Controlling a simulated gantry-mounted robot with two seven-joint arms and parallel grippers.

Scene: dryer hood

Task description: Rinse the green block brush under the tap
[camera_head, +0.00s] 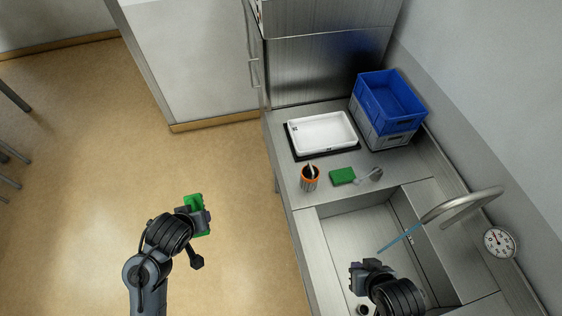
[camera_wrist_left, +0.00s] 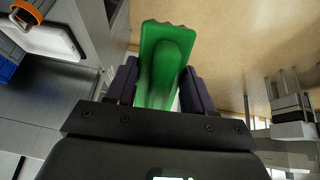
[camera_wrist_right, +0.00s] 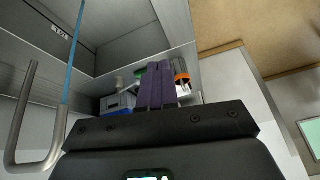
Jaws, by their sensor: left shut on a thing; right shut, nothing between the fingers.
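My left gripper (camera_head: 201,214) is shut on the green block brush (camera_head: 193,201) and holds it over the floor, left of the counter. In the left wrist view the green brush (camera_wrist_left: 165,62) stands up between the two fingers. The tap (camera_head: 462,206) arches over the sink (camera_head: 352,232) from the right. A thin blue stream (camera_head: 398,240) comes from its spout, and the stream also shows in the right wrist view (camera_wrist_right: 73,50). My right gripper (camera_head: 367,265) is shut and empty over the sink, below and left of the stream.
On the counter behind the sink are a green pad (camera_head: 342,176), a small grey-white tool (camera_head: 370,175), an orange-rimmed cup (camera_head: 310,180) and a white tray (camera_head: 322,132). Stacked blue and grey crates (camera_head: 390,103) stand at the back. A round gauge (camera_head: 499,242) is right of the tap.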

